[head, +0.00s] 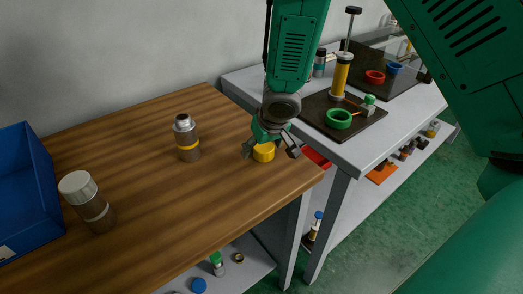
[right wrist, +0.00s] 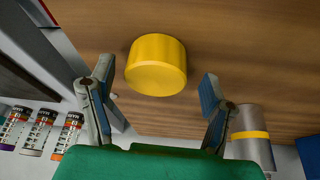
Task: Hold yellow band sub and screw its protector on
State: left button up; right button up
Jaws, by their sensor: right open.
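The yellow band sub (head: 187,138) stands upright on the wooden table in the head view, a grey-brown cylinder with a yellow ring and a narrower metal top. It also shows at the lower right of the right wrist view (right wrist: 252,135). A yellow cap-like protector (head: 264,152) stands on the table near its right edge; it shows in the right wrist view (right wrist: 156,65) too. My right gripper (head: 270,152) is open above and around the yellow protector, its fingers spread to either side and apart from it. My left gripper is not in view.
A white-capped sub (head: 88,201) and a blue bin (head: 27,190) stand at the left of the wooden table (head: 140,215). A grey bench (head: 360,150) at right carries a dark board with a yellow post and green ring (head: 338,118). The table's middle is clear.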

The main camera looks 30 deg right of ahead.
aim_at(264, 146)
jog(key=shift+d, duration=0.1)
jog(key=shift+d+f, duration=0.1)
jog(key=c, duration=0.4)
jog(key=shift+d, duration=0.1)
jog(key=c, duration=0.7)
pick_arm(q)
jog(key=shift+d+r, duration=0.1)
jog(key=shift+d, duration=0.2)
pick_arm(e)
jog(key=shift+d, duration=0.1)
jog(key=shift+a+r, duration=0.2)
jog(key=shift+r, duration=0.15)
notch_tip(264, 146, up, 8)
jog(key=p, duration=0.2)
jog(key=shift+p, duration=0.35)
jog(key=shift+d+r, duration=0.15)
jog(key=shift+r, duration=0.45)
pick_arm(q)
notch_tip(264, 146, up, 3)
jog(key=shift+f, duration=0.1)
